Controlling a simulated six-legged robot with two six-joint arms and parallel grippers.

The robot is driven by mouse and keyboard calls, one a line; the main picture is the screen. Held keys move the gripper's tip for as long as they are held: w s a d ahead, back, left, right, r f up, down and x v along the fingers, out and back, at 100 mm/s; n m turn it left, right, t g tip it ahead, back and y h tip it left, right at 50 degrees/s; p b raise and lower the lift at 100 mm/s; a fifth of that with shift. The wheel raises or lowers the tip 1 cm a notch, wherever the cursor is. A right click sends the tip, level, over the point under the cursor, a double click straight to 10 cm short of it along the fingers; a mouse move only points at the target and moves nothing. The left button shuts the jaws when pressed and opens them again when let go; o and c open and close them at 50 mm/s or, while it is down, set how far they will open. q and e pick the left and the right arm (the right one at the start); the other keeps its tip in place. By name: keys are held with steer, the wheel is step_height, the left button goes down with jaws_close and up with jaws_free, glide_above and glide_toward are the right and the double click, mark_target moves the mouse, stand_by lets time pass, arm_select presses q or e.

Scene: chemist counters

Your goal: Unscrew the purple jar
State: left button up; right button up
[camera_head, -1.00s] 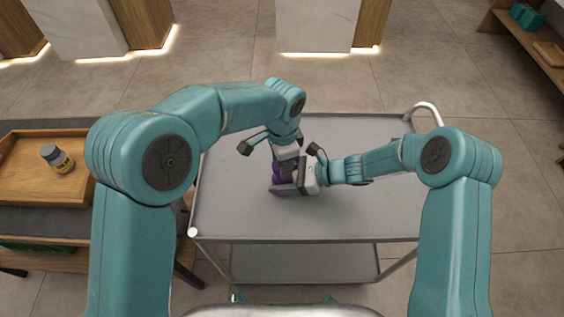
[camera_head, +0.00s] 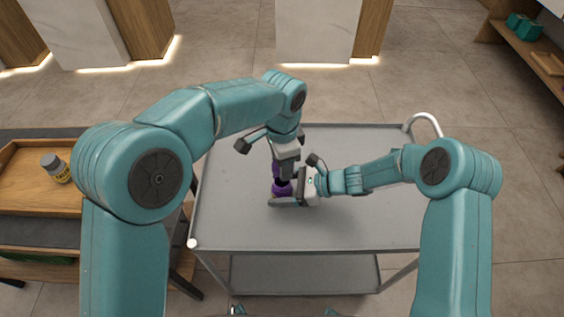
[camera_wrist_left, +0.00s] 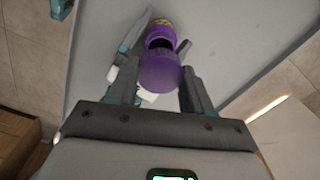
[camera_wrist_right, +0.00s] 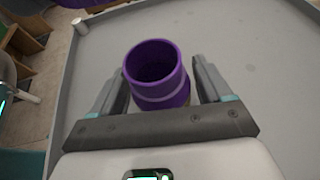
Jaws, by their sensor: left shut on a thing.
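The purple jar (camera_head: 281,189) stands on the grey cart top, its round mouth open in the right wrist view (camera_wrist_right: 156,75). Its purple lid (camera_wrist_left: 159,72) is off and held just above the jar. My left gripper (camera_head: 279,164) comes from above and is shut on the lid; its fingers lie on both sides of it in the left wrist view. My right gripper (camera_head: 286,194) comes from the right, low down, with its fingers closed around the jar body. The fingers and lid hide part of the jar.
The grey cart (camera_head: 370,220) is otherwise clear on top and has a raised rim and a handle (camera_head: 425,118) at back right. At left, a wooden tray (camera_head: 22,200) holds a small grey-lidded bottle (camera_head: 55,168). Shelves with teal boxes (camera_head: 525,27) stand at far right.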

steer(key=shift+o, duration=0.6)
